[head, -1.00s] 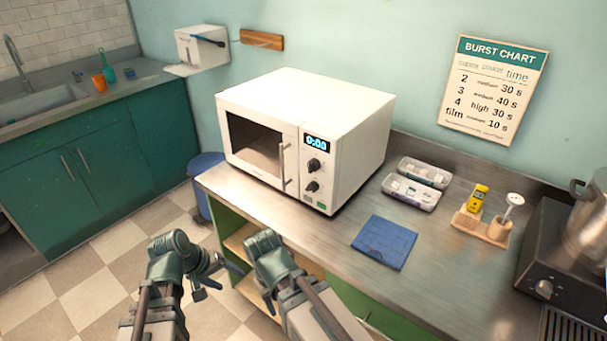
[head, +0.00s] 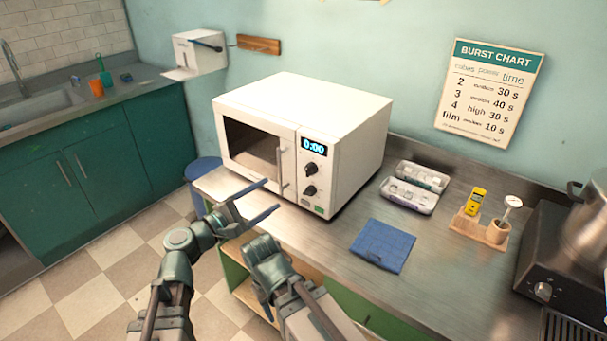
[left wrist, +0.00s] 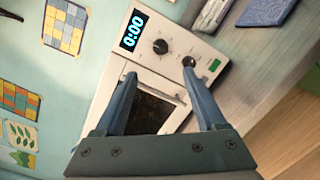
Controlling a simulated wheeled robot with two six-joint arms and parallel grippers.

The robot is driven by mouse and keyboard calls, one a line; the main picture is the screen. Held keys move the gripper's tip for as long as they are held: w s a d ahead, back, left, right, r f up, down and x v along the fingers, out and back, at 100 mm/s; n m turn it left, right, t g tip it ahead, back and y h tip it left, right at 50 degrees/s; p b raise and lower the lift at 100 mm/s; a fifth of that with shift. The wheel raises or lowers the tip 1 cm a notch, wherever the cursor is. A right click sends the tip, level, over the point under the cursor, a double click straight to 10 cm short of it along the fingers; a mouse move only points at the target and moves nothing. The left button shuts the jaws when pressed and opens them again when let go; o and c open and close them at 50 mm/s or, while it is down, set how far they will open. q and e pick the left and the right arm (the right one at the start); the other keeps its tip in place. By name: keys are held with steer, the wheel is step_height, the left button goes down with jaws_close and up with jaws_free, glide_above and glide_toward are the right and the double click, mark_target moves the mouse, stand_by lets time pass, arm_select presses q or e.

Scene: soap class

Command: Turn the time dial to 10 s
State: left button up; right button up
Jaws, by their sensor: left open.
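The white microwave (head: 345,140) stands on the counter with its door shut. Its display (head: 314,146) reads 0:00, also in the left wrist view (left wrist: 133,31). Below it are two dark dials, an upper dial (head: 311,168) and a lower dial (head: 310,190). I cannot read which is the time dial. My left gripper (head: 272,196) is open and empty in front of the microwave, left of the dials. In the left wrist view its fingers (left wrist: 159,70) point at the front; one fingertip overlaps the picture near the lower dial (left wrist: 189,61). My right gripper (head: 266,268) is low before the counter, its jaws unclear.
A burst chart (head: 490,95) on the wall lists film as 10 s. A blue mat (head: 383,244), clear trays (head: 409,195) and a wooden holder (head: 480,228) lie right of the microwave. A dark appliance (head: 560,250) stands far right. Bare counter lies before the microwave.

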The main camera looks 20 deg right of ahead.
mark_target(310, 170)
arm_select(q)
steer(key=x, duration=1.3)
steer(key=shift+w+d, duration=0.2)
steer(key=shift+d, duration=0.05)
jaws_close()
